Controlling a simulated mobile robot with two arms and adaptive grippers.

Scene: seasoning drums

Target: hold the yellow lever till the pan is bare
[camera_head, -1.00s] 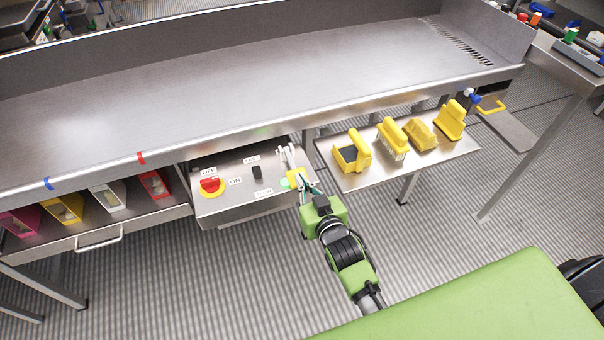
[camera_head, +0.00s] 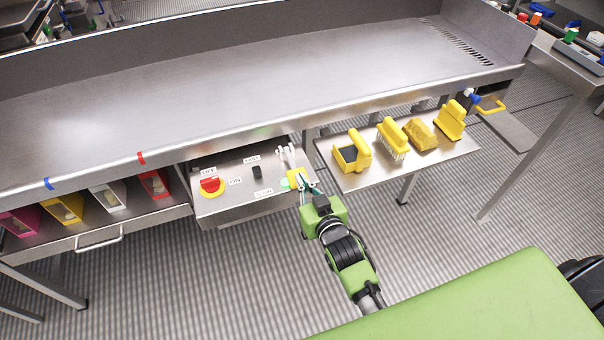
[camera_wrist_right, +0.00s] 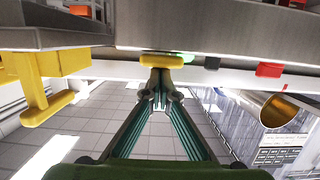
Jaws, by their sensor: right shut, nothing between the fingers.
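The yellow lever (camera_head: 297,178) is at the right side of the pulled-out steel control panel (camera_head: 240,202). It also shows in the right wrist view as a yellow bar (camera_wrist_right: 161,60) just beyond my fingertips. My right gripper (camera_head: 309,188) is at the lever's near side, with its fingers shut and nothing between them. In the right wrist view the shut fingertips (camera_wrist_right: 160,88) meet right below the bar and seem to touch it. The long steel pan (camera_head: 250,75) above the panel looks bare. My left gripper is not in view.
A red knob (camera_head: 210,186) and a black switch (camera_head: 257,172) are on the panel. A side shelf (camera_head: 355,181) at the right holds several yellow tools, including a brush (camera_head: 392,137). Coloured boxes, one of them red (camera_head: 155,183), stand in the lower left shelf.

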